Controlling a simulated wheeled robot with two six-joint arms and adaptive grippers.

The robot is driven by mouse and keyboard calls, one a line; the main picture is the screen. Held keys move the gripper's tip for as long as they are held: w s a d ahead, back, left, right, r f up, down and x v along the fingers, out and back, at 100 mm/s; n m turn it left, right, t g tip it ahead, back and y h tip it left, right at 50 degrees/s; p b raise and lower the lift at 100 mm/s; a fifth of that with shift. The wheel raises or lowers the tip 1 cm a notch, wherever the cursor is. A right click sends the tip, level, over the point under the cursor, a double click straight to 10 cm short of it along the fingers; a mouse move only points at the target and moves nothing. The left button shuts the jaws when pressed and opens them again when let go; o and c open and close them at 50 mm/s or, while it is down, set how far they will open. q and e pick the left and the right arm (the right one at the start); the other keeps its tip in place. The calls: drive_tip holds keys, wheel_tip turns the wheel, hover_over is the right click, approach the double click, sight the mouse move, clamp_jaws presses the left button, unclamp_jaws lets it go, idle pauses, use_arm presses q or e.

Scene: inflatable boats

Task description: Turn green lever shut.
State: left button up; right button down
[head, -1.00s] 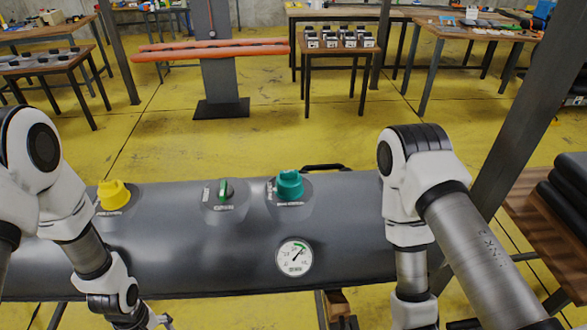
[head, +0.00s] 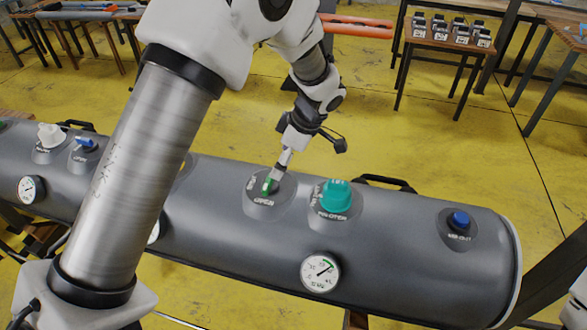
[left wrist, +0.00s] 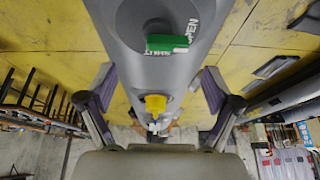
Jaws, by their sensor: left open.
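The green lever (head: 267,186) stands on a round grey patch on top of the dark grey inflatable tube (head: 240,235). My left gripper (head: 281,171) is right at the lever, reaching over the tube and pointing down at it. The left wrist view shows the green lever (left wrist: 167,43) as a bar lying across the picture, with "OPEN" lettering at its upper right and "SHUT" lettering at its lower left. The two fingers of my left gripper (left wrist: 158,88) are spread wide apart and hold nothing. Whether a finger touches the lever is unclear. My right gripper is out of view.
A teal cap (head: 336,196) stands just right of the lever, with a pressure gauge (head: 320,271) below. A blue valve (head: 459,221) sits near the tube's right end. The left wrist view shows a yellow cap (left wrist: 155,103). Tables stand behind; yellow floor lies between.

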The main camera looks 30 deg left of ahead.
sight(268, 182)
use_arm(q)
drive_tip(key=s+a+f, duration=0.1)
drive_tip(key=s+f+p, duration=0.1)
drive_tip(key=f, duration=0.1)
drive_tip(key=shift+s+a+p, duration=0.1)
drive_tip(key=shift+a+p, duration=0.2)
drive_tip(key=shift+a, duration=0.05)
drive_tip(key=x, duration=0.2)
drive_tip(key=w+x, duration=0.1)
drive_tip(key=shift+s+a+f+p, duration=0.1)
drive_tip(key=shift+a+f+p, duration=0.05)
drive_tip(key=shift+f+p, duration=0.25)
drive_tip(key=shift+f, duration=0.15)
drive_tip(key=shift+c, duration=1)
drive_tip(key=shift+s+r, duration=0.2)
drive_tip(key=shift+r, duration=0.05)
drive_tip(key=c, duration=0.9)
drive_tip(key=shift+f, duration=0.1)
drive_tip(key=shift+c, duration=0.2)
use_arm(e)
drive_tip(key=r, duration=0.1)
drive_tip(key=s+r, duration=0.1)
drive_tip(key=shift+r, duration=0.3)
